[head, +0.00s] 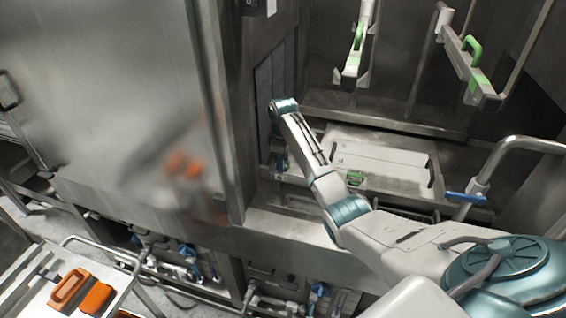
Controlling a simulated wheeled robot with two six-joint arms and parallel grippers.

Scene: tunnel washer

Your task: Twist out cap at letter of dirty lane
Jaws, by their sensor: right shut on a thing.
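My right arm reaches in from the lower right, over the white panel, to the left side of the open washer bay. My right gripper (281,158) points down below the wrist beside the steel door post. It is small and dark here, and seems shut on a cap at the left end of the white panel (385,158). The cap itself is mostly hidden, and I cannot read a letter beside it. A small green part (355,179) sits at the panel's front edge. Blue fittings (318,289) show low under the front ledge. My left gripper is not in view.
Two hanging bars with green handles (358,38) (472,50) are above the bay. A blue-ended lever (466,197) and bent pipe stand at right. A large steel door (110,100) fills the left. A trolley (40,295) with orange items (70,290) is at lower left.

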